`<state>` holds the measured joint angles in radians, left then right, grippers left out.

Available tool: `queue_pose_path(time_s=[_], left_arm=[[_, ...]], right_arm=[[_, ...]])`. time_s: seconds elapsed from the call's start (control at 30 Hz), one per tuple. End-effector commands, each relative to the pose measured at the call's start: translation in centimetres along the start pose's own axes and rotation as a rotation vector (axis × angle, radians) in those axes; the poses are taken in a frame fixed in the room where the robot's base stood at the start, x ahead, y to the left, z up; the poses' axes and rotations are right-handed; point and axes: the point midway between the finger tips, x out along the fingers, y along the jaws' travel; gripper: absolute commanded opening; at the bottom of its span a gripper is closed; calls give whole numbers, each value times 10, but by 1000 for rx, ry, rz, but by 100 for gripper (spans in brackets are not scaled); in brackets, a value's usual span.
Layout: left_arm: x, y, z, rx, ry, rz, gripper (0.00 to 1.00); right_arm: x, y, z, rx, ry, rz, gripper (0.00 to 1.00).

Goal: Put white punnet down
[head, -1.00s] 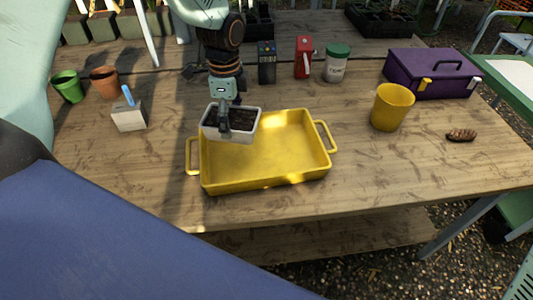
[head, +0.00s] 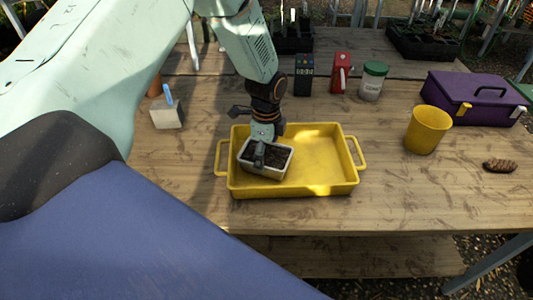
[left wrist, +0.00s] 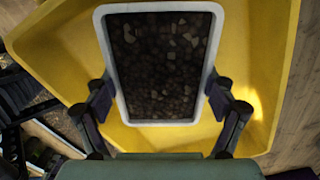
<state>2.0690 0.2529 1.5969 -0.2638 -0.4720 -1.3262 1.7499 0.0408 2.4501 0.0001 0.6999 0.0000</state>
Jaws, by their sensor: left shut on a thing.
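The white punnet (head: 278,174), full of dark brown soil, is inside the outline of the yellow tray (head: 325,186), at its left part. My left gripper (head: 262,152) is shut on the punnet and reaches it from behind. In the left wrist view the punnet (left wrist: 105,60) sits between the two fingers of the gripper (left wrist: 160,100), with the yellow tray (left wrist: 262,60) around and below it. I cannot tell whether the punnet's base touches the tray floor. My right gripper is not in view.
A yellow pot (head: 427,130), a pine cone (head: 500,166) and a purple toolbox (head: 473,100) stand right of the tray. Behind are a dark box (head: 304,76), a red box (head: 341,74) and a green-lidded jar (head: 373,82). The tray's right half is clear.

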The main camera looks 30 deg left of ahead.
Motion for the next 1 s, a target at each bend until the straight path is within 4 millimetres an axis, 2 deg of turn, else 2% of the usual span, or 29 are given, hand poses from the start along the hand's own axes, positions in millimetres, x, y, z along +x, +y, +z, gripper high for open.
queue_pose_path(time_s=[0.17,0.2,0.37,0.77,0.87,1.0], left_arm=[[2,0,0,-1,0,-1,43],[2,0,0,-1,0,0,85],[1,0,0,-1,0,0,99],[-1,0,0,-1,0,0,100],[-10,-1,0,-1,1,-4,100],[-36,-1,0,-1,2,-5,100]], right_arm=[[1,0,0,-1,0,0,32],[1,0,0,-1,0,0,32],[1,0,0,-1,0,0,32],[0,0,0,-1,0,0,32],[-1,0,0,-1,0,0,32],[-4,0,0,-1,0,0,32]])
